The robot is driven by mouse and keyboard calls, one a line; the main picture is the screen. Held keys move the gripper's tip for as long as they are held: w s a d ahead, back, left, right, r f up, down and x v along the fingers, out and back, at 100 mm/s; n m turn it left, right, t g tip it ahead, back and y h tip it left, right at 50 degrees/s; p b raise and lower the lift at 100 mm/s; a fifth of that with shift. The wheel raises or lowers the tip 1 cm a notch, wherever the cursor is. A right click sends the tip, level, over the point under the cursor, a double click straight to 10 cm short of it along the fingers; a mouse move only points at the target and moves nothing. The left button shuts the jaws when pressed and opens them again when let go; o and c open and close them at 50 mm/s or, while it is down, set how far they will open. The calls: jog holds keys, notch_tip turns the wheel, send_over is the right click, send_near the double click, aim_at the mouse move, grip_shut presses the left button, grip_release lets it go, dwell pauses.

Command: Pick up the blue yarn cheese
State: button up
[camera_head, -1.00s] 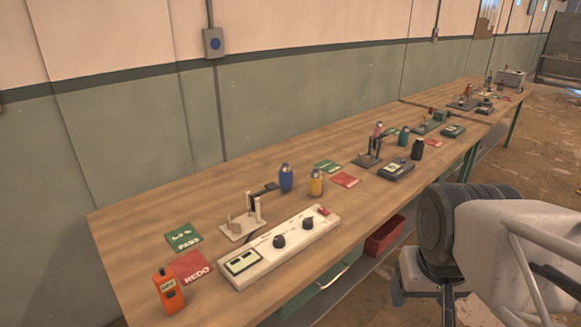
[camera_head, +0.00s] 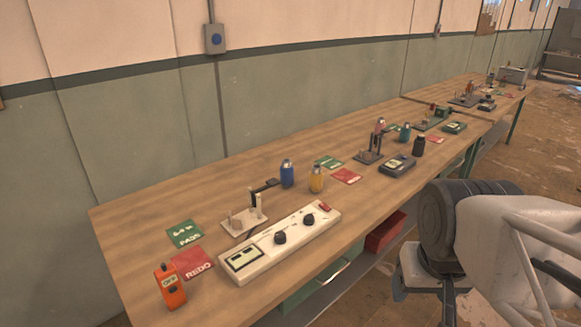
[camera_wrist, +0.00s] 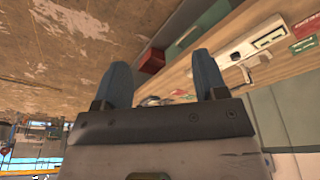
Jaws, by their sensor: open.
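The blue yarn cheese (camera_head: 287,174) stands upright on the wooden bench, behind and to the left of a yellow one (camera_head: 316,180). It has a grey top. My gripper (camera_wrist: 162,82) shows in the wrist view with its two blue fingers spread apart and nothing between them.
A small fixture with posts (camera_head: 243,222) and a white control box (camera_head: 280,243) stand left of the yarn cheeses. An orange handheld device (camera_head: 170,288), red card (camera_head: 191,263) and green card (camera_head: 185,233) lie near the left end. A dark meter (camera_head: 397,166) is to the right.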

dwell(0.4)
jog(key=shift+o, duration=0.8)
jog(key=shift+w, duration=0.1)
jog(key=w+a+r+t, duration=0.1)
jog(key=w, duration=0.9)
jog(key=w+a+r+t, duration=0.1)
jog(key=w+r+t, duration=0.1)
jog(key=w, duration=0.8)
jog(key=n+t+y, duration=0.4)
jog(key=t+y, duration=0.1)
jog(key=t, duration=0.2)
send_over(287, 173)
jog(key=s+d, duration=0.2)
notch_tip(287, 173, down, 21)
jog(key=shift+s+a, duration=0.15)
jog(key=shift+a, duration=0.1)
jog(key=shift+r, duration=0.1)
